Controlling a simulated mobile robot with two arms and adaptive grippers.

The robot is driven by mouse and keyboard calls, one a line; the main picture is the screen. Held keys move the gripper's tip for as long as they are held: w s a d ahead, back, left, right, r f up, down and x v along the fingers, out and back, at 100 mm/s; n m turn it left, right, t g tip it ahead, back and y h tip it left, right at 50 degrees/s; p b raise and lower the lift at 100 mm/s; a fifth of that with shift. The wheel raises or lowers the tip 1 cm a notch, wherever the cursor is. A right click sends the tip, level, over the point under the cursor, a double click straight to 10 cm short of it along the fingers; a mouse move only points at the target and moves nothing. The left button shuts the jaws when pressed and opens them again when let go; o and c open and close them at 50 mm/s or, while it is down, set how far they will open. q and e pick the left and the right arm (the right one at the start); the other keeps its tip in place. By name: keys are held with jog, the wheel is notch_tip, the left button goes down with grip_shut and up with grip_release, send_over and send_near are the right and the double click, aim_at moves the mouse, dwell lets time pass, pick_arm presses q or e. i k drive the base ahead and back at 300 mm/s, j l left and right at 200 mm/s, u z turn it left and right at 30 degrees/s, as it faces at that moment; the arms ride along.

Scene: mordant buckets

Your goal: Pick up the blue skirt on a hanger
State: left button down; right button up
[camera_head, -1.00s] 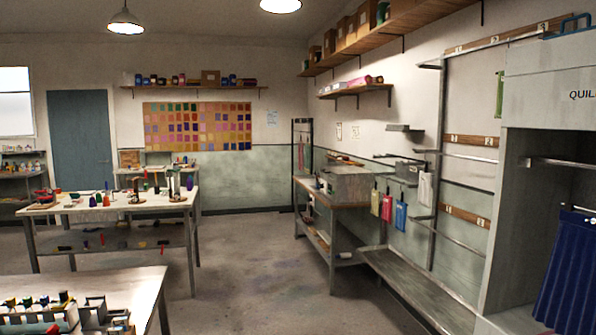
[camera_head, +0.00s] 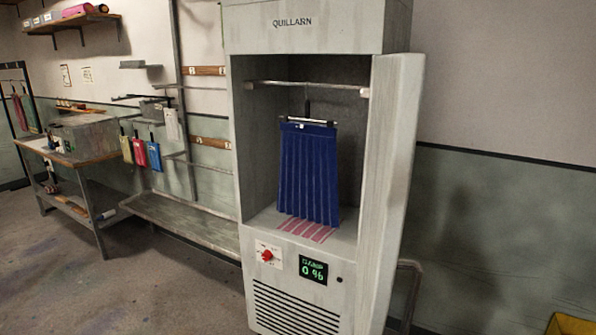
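The blue skirt (camera_head: 308,175) is pleated and hangs from a hanger (camera_head: 307,119) with a dark hook and a pale bar. The hanger hangs on the metal rail (camera_head: 290,84) inside an open grey cabinet (camera_head: 252,165) marked QUILLARN. The skirt's lower edge is just above the cabinet floor, over a pink and white striped patch (camera_head: 306,229). Neither of my grippers is in view.
The cabinet door (camera_head: 392,200) stands open on the right. A red knob (camera_head: 267,255) and a green display (camera_head: 313,269) are on the front. A low bench (camera_head: 180,218) and hanging coloured pouches (camera_head: 139,152) are left. The floor (camera_head: 170,290) in front is clear.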

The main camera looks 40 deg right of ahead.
aim_at(307, 189)
jog(key=i+z, duration=0.15)
jog(key=z, duration=0.3)
jog(key=i+j+z, duration=0.1)
jog(key=z, duration=0.35)
jog(key=i+j+z, duration=0.15)
jog(key=z, duration=0.25)
